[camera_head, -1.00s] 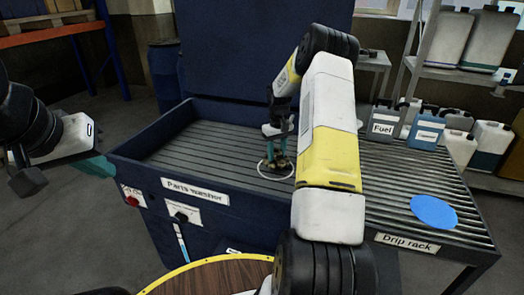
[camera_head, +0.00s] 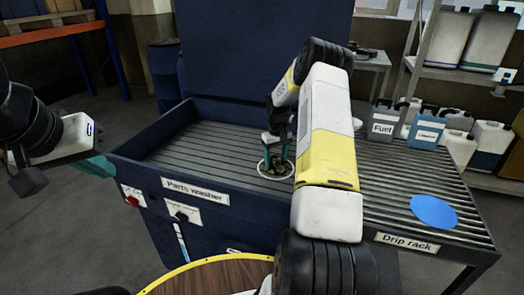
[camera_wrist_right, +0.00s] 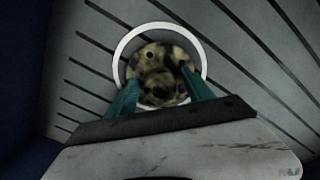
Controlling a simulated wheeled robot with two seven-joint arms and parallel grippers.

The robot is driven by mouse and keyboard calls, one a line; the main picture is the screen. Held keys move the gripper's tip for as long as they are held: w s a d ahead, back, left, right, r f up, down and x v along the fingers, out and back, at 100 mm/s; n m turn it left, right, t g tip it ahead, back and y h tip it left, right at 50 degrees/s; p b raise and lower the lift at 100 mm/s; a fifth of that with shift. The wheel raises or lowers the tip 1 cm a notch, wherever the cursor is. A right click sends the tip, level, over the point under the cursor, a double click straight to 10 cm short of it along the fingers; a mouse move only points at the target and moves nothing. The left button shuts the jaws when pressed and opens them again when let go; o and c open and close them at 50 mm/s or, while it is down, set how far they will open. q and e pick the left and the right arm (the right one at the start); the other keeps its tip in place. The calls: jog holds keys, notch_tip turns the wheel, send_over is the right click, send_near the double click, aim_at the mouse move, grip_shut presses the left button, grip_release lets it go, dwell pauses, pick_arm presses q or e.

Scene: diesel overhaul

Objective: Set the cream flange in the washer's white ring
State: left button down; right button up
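The cream flange (camera_wrist_right: 158,72), mottled with dark stains and pierced by holes, shows in the right wrist view inside the outline of the white ring (camera_wrist_right: 120,50). Whether it rests on the washer floor I cannot tell. My right gripper (camera_wrist_right: 160,85) points down with its teal fingers on either side of the flange, appearing to grip it. In the head view, my right gripper (camera_head: 279,160) is low over the white ring (camera_head: 262,171), and the flange is mostly hidden there. My left gripper (camera_head: 98,165) is outside the washer at left, its fingertips partly hidden.
The blue parts washer (camera_head: 150,192) has a slatted floor and raised walls. The drip rack (camera_head: 385,190) with a blue disc (camera_head: 434,212) adjoins it at right. Jugs (camera_head: 385,118) stand behind the rack. A round wooden top (camera_head: 205,278) is in front.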

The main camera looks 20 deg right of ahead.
jog(key=shift+r, duration=0.1)
notch_tip(320, 180, up, 12)
notch_tip(320, 180, up, 11)
jog(key=t, duration=0.1)
send_over(276, 157)
jog(key=s+a, duration=0.6)
jog(key=s+a+r+t, duration=0.1)
jog(key=s+a+r, duration=0.25)
jog(key=s, duration=0.25)
jog(key=s+a+r+t+y, duration=0.1)
jog(key=s+a+r+t, duration=0.1)
jog(key=s+a+r, duration=0.3)
jog(key=s+a+r+t, duration=0.1)
jog(key=s+r, duration=0.2)
jog(key=s, duration=0.5)
jog(key=s+a+f+m+t+y, duration=0.1)
jog(key=s+a+f, duration=0.1)
jog(key=s, duration=0.8)
jog(key=shift+a, duration=0.5)
jog(key=shift+r, duration=0.1)
